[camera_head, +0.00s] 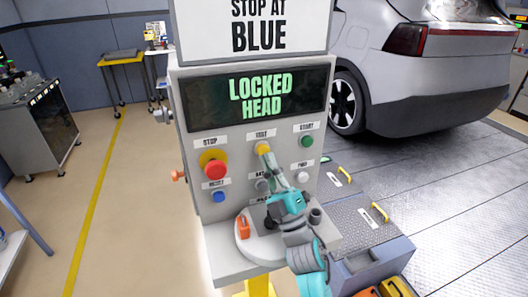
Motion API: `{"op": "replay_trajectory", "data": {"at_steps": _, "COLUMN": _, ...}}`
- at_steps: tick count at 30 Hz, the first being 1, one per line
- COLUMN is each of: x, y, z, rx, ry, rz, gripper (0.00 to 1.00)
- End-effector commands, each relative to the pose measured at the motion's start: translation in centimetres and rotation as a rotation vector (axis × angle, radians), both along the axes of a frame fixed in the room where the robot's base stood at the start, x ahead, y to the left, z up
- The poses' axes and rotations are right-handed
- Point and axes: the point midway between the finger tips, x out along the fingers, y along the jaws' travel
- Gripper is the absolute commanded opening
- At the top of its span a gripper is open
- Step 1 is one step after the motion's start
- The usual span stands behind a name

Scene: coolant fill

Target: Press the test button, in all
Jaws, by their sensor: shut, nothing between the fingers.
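The grey control panel (232,135) faces me. A yellow button (262,147) sits under a small label that looks like TEST, in the upper middle of the panel. My gripper (268,158) is shut and empty, with its fingertips at or just in front of the lower edge of the yellow button. I cannot tell whether they touch it or whether it is pushed in. The display (260,97) reads LOCKED HEAD in green.
A red stop button (214,168) on a yellow base, a blue button (218,196), a green button (307,141) and a white button (303,176) surround it. An orange object (243,227) stands on a round plate below. A silver car (425,70) stands behind.

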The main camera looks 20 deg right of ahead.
Motion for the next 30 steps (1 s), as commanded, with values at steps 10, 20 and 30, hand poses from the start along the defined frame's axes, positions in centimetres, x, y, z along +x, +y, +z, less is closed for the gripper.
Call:
{"op": "replay_trajectory", "data": {"at_steps": 10, "x": -2.4, "y": 0.0, "z": 0.0, "rx": 0.000, "ry": 0.000, "rz": 0.000, "gripper": 0.00}}
{"op": "replay_trajectory", "data": {"at_steps": 20, "x": -4.8, "y": 0.0, "z": 0.0, "rx": 0.001, "ry": 0.000, "rz": 0.001, "gripper": 0.00}}
{"op": "replay_trajectory", "data": {"at_steps": 30, "x": -5.0, "y": 0.0, "z": 0.0, "rx": 0.000, "ry": 0.000, "rz": 0.000, "gripper": 0.00}}
